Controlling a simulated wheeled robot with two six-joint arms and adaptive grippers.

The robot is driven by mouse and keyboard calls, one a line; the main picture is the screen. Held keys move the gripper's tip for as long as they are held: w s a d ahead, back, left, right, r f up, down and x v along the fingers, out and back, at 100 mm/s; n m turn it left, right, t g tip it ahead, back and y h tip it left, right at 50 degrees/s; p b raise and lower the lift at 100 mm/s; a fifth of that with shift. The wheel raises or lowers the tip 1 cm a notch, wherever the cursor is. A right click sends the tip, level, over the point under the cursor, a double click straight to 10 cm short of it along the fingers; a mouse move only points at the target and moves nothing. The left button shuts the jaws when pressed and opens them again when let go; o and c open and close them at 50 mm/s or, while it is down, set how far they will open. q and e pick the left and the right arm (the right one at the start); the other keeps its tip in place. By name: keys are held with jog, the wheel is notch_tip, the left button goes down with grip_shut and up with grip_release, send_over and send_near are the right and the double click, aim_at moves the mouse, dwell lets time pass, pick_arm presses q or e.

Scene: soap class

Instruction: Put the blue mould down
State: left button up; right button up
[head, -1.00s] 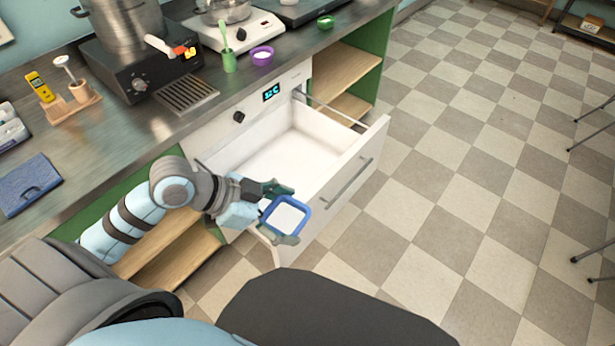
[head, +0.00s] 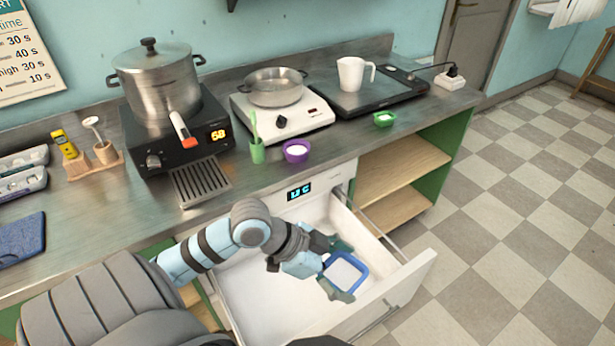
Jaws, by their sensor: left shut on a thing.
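The blue mould (head: 362,267) is a small square tray with a blue rim and a white inside. My left gripper (head: 343,270) is shut on it, with one finger at its far side and one at its near side. The gripper holds it over the open white drawer (head: 255,297), near the drawer's front panel. I cannot tell how high it is above the drawer floor. My right gripper is not in view.
The drawer floor looks empty.

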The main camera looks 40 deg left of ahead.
aim_at(335, 258)
pick_arm(q)
jog(key=w+a+f+n+t+y, duration=0.1)
jog(key=w+a+f+n, duration=0.1)
jog(key=w+a+f+n+t+y, duration=0.1)
jog(key=w+a+f+n, duration=0.1)
jog(key=f, duration=0.1)
jog(key=shift+w+a, duration=0.15)
jog(key=shift+a, duration=0.1)
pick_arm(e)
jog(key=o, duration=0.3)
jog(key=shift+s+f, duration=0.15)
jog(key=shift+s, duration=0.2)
pick_arm(q)
jog(key=a+f+n+t+y, duration=0.1)
jog(key=a+f+n+y, duration=0.25)
jog(key=f, duration=0.35)
jog(key=a+f+n+y, duration=0.2)
jog(key=a+f+n, duration=0.1)
jog(key=a+f, duration=0.25)
jog(key=f+b, duration=0.6)
jog(key=f, duration=0.4)
jog(key=f+b, duration=0.6)
jog(key=f, duration=0.5)
jog(key=shift+w+f, duration=0.2)
jog(key=shift+f, duration=0.1)
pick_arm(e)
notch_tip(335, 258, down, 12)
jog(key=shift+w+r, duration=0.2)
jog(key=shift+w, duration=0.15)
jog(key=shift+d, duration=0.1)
